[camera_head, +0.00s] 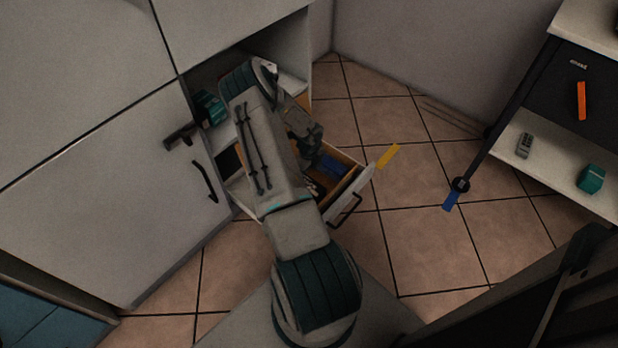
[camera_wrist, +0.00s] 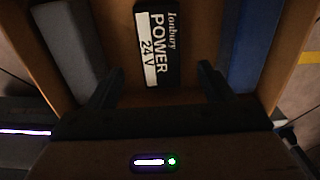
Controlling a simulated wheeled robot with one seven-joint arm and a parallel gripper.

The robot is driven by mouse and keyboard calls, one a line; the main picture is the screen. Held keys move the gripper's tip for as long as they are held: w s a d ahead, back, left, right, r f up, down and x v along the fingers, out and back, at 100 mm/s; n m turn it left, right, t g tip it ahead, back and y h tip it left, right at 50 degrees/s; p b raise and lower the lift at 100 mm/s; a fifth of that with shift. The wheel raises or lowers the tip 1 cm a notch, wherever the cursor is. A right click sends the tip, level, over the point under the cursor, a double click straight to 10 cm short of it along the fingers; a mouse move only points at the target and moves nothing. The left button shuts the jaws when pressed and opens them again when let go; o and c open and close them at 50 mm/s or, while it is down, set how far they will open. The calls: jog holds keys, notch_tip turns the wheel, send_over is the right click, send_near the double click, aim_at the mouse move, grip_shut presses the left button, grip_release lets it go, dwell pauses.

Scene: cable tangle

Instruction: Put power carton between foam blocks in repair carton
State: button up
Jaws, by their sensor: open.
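The power carton (camera_wrist: 158,45) is a dark box with a white "POWER 24 V" label, seen in the wrist view. It lies inside the brown-walled repair carton (camera_wrist: 110,30), between a grey foam block (camera_wrist: 70,45) on the left and a blue block (camera_wrist: 250,45) on the right. Visible gaps separate it from both. My gripper (camera_wrist: 158,85) is open, with one finger on each side of the power carton's near end and no contact visible. In the head view my arm hides most of the repair carton; the blue block (camera_head: 337,167) shows beside my gripper (camera_head: 308,155).
An open drawer with a white front (camera_head: 355,197) holds the brown-walled space. A white cabinet door (camera_head: 110,205) stands open at left. A shelf unit (camera_head: 550,165) at right carries a grey device (camera_head: 524,145) and a teal item (camera_head: 591,179). Tiled floor between is mostly clear.

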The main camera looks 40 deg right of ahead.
jog(key=w+a+r+n+t+y, duration=0.1)
jog(key=w+a+r+n, duration=0.1)
jog(key=a+r+n, duration=0.9)
jog(key=w+a+r+n+y, duration=0.2)
jog(key=a+r+n, duration=0.3)
jog(key=a+r, duration=1.05)
jog(key=s+a+r+n+h, duration=0.1)
jog(key=s+a+r+n, duration=0.4)
jog(key=s+r+n, duration=0.4)
jog(key=s+a+r+n+h, duration=0.2)
jog(key=s+a+r+n, duration=0.3)
jog(key=s+r+n, duration=0.4)
jog(key=shift+n+p, duration=0.35)
jog(key=shift+n, duration=0.25)
